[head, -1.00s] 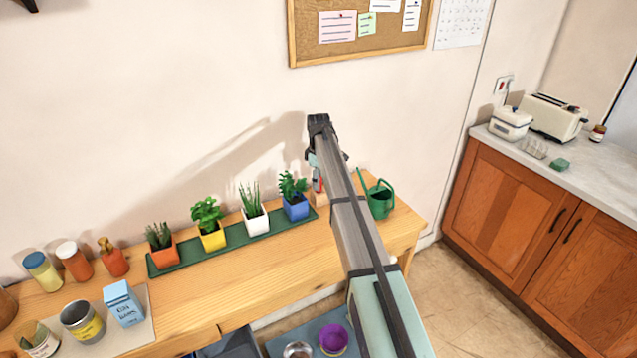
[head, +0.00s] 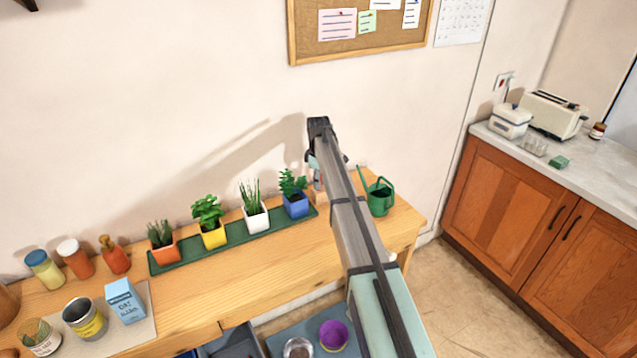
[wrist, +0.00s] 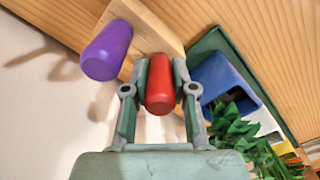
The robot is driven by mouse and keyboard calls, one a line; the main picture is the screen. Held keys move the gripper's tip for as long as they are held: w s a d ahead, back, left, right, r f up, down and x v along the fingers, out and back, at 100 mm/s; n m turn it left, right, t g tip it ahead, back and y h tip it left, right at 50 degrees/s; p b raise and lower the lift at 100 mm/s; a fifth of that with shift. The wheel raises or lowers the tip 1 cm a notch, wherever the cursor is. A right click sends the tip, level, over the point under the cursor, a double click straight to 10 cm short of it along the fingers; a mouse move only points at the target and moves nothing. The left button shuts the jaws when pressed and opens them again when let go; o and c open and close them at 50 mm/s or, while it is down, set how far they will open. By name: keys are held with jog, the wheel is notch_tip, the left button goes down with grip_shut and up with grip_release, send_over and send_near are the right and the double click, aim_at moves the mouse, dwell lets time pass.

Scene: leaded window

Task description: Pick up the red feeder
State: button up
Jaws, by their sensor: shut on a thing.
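The red feeder (wrist: 160,86) is a small rounded red piece between the two fingers of my gripper (wrist: 161,95) in the wrist view. My gripper is shut on it. A purple feeder (wrist: 107,50) of similar shape stands beside it, to the left in the wrist view, apart from the fingers. Both are by a pale wooden block (wrist: 150,35); I cannot tell whether the red feeder still touches it. In the head view my arm hides most of the gripper and the feeders.
The blue pot (head: 296,207) with a leafy plant is close beside my gripper, on a green tray (head: 190,255) with other pots. A green watering can (head: 380,197) stands right of my arm. The wooden table (head: 260,275) is clear in front of the tray.

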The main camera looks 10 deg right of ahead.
notch_tip(320, 180, up, 26)
jog(key=b, duration=0.2)
dwell(1.4)
dwell(0.3)
